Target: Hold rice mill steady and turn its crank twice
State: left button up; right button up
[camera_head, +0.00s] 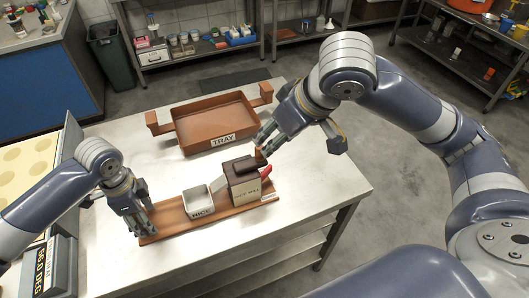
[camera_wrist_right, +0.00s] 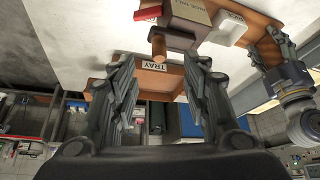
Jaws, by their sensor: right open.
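The rice mill (camera_head: 243,190) is a brown box on the right part of a long wooden base board (camera_head: 172,220). Its crank has an upright wooden knob (camera_head: 260,156), also visible in the right wrist view (camera_wrist_right: 158,46). My right gripper (camera_head: 264,143) is open at the knob; in the wrist view its fingers are spread to either side, with the knob just beyond their tips. My left gripper (camera_head: 143,222) is at the board's left end, fingers down around it; whether they clamp it is unclear. A white RICE box (camera_head: 198,203) stands on the board left of the mill.
A brown TRAY (camera_head: 213,142) with two raised handles lies behind the mill on the metal table (camera_head: 300,205). A red part (camera_head: 266,172) sticks out on the mill's right side. The tabletop right of the mill is clear. Shelves and a bin (camera_head: 112,55) stand beyond.

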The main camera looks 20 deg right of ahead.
send_near(250, 158)
jog(key=f, duration=0.1)
jog(key=w+f, duration=0.1)
jog(key=f, duration=0.1)
jog(key=w+f, duration=0.1)
jog(key=shift+w+d+f, duration=0.2)
jog(key=shift+d+f, duration=0.05)
jog(key=shift+f, duration=0.05)
jog(key=shift+c, duration=0.5)
